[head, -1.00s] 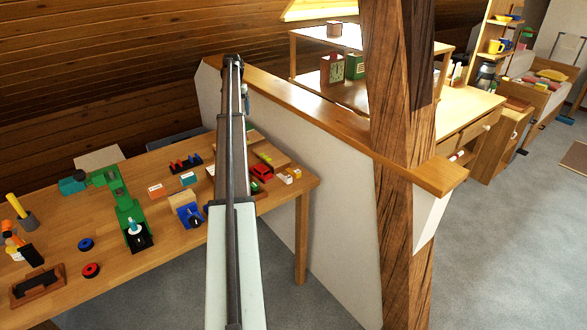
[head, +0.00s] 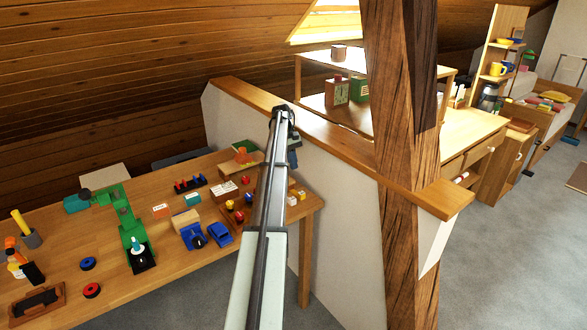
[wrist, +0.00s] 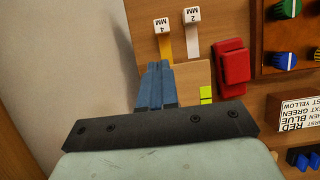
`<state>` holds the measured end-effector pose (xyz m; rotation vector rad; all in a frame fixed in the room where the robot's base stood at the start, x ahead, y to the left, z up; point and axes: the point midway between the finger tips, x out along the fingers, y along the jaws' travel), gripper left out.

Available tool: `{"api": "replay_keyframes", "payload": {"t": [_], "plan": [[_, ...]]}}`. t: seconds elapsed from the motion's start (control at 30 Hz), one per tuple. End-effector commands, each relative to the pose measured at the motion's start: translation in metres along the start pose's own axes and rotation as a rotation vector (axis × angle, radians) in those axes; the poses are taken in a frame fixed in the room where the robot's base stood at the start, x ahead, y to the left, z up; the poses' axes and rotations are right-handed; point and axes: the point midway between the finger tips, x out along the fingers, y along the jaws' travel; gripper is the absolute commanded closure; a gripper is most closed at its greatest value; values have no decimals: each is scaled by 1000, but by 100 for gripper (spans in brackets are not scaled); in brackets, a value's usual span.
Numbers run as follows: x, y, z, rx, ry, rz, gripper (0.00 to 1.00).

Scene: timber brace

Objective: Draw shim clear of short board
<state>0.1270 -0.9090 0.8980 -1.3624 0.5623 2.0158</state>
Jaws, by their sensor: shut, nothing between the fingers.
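My gripper (wrist: 155,86) shows in the wrist view as two blue fingers pressed together, shut and empty. They are over the left edge of a light wooden board (wrist: 199,76); I cannot tell whether they touch it. Two shims lead up from this board: a yellow-orange strip (wrist: 165,45) with a white "4 MM" tag (wrist: 162,25), and a pale strip (wrist: 193,42) with a white "2 MM" tag (wrist: 192,15). The strips' lower ends meet the board's top edge; what lies beneath is hidden. In the head view my gripper (head: 293,157) is at the bench's right end.
A printed label block (wrist: 298,113) and a knob panel (wrist: 288,30) lie further right. The white half wall (head: 335,190) stands close beside the bench's right end.

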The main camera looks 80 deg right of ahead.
Motion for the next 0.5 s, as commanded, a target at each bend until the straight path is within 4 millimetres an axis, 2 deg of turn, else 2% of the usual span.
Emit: {"api": "replay_keyframes", "payload": {"t": [0.5], "plan": [[74, -1, 1, 2, 0, -1, 100]]}}
